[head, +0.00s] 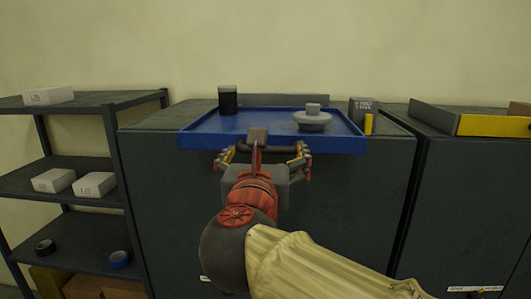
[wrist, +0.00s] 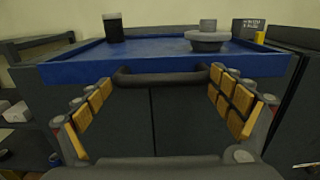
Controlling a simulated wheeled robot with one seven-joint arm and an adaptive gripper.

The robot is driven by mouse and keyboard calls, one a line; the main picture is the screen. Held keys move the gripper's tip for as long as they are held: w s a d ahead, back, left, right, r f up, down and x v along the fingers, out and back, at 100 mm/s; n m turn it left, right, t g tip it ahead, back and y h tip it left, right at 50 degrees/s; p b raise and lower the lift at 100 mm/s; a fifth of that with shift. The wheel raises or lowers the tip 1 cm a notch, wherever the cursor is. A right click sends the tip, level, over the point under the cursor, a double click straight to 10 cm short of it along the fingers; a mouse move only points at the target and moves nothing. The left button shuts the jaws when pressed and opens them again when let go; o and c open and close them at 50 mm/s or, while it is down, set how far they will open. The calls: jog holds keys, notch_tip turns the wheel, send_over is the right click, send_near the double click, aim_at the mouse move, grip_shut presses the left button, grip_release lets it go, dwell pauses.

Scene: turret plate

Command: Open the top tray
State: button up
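The top tray (head: 210,142) is a blue shallow tray on the dark grey cabinet (head: 160,160); its front juts out past the cabinet's front. A dark bar handle (wrist: 160,77) runs along the tray's front. My gripper (head: 264,152) is at the handle, with its fingers spread. In the wrist view the yellow-padded fingers stand wide apart, one near each end of the handle, and nothing is clamped between them. A black cup (head: 228,101) and a grey round lidded piece (head: 312,119) rest on the tray.
A small dark labelled box (head: 362,110) and a yellow piece (head: 368,124) stand right of the tray. A shelf rack (head: 85,190) with white boxes (head: 54,180) and tape rolls (head: 120,259) is at left. Another cabinet (head: 470,200) with a yellow-fronted tray (head: 490,126) is at right.

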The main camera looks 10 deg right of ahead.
jog(key=shift+s+r, duration=0.15)
jog(key=shift+r, duration=0.15)
